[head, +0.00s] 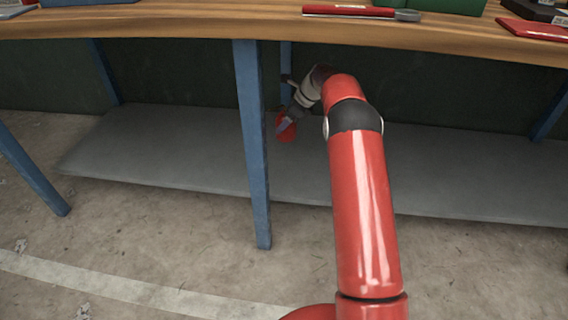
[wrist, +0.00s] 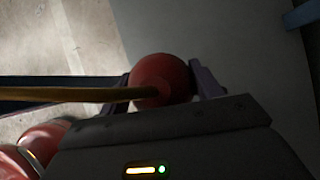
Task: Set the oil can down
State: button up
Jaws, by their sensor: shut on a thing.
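The oil can (head: 287,131) is a small red thing at the end of my arm, under the workbench in the head view. In the wrist view its round red body (wrist: 163,72) sits between the two fingers, and a long tan spout (wrist: 70,95) runs out to the left. My gripper (wrist: 160,84) is shut on the can's body. In the head view my gripper (head: 283,124) is small and partly covers the can. The can appears above the grey lower shelf (head: 170,150); I cannot tell whether it touches it. The can's underside is hidden.
The wooden bench top (head: 200,22) runs above my arm, with a red-handled tool (head: 350,11) on it. A blue leg (head: 252,150) stands just left of my gripper. The shelf is bare on both sides. The concrete floor (head: 130,245) is open in front.

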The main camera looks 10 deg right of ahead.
notch_tip(320, 180, down, 19)
jog(key=b, duration=0.3)
jog(key=shift+s+r, duration=0.1)
jog(key=shift+f, duration=0.2)
jog(key=o, duration=1.2)
